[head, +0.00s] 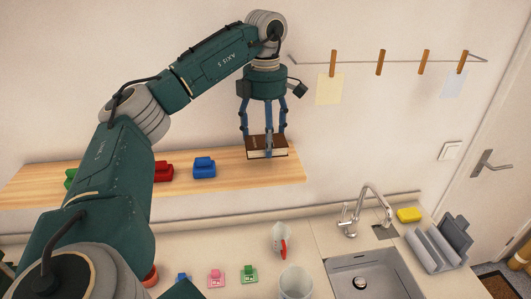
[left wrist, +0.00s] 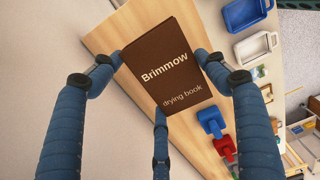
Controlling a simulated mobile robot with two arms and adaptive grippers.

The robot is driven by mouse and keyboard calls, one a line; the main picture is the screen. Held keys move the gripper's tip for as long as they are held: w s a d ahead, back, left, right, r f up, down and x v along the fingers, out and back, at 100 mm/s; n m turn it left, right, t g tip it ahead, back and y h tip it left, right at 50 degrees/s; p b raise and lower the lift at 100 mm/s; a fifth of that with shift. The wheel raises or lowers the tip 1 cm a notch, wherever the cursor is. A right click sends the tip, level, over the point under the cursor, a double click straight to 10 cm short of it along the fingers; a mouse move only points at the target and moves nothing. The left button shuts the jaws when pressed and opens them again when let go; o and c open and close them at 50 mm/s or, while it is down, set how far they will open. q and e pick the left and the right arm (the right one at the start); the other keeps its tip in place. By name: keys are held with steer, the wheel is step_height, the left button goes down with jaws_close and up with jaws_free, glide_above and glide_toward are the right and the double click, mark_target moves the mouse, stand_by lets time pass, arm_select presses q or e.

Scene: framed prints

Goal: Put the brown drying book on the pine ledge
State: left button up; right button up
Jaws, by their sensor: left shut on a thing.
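The brown drying book (head: 258,142) is in the grasp of my left gripper (head: 266,146) at the right end of the pine ledge (head: 235,174). In the left wrist view, the book (left wrist: 160,62) shows its cover lettering, "Brimmow drying book", with the blue fingers of my left gripper (left wrist: 161,76) around its edges. The ledge (left wrist: 112,37) lies behind it in that view. The book looks flat and over the board; I cannot tell whether its underside touches the wood. My right gripper is not in view.
A blue block-like thing (head: 204,167) and a red one (head: 163,172) sit on the ledge left of the book. A line with clothespins (head: 380,62) hangs at right.

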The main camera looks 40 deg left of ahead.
mark_target(264, 162)
arm_select(q)
steer(key=shift+s+f+p, duration=0.3)
steer(key=shift+s+f, duration=0.1)
steer(key=shift+f, duration=0.15)
step_height(264, 162, down, 3)
steer(key=shift+p, duration=0.45)
steer(key=shift+w+f, duration=0.1)
steer(key=shift+f, duration=0.1)
steer(key=o, duration=1.2)
steer(key=shift+o, duration=1)
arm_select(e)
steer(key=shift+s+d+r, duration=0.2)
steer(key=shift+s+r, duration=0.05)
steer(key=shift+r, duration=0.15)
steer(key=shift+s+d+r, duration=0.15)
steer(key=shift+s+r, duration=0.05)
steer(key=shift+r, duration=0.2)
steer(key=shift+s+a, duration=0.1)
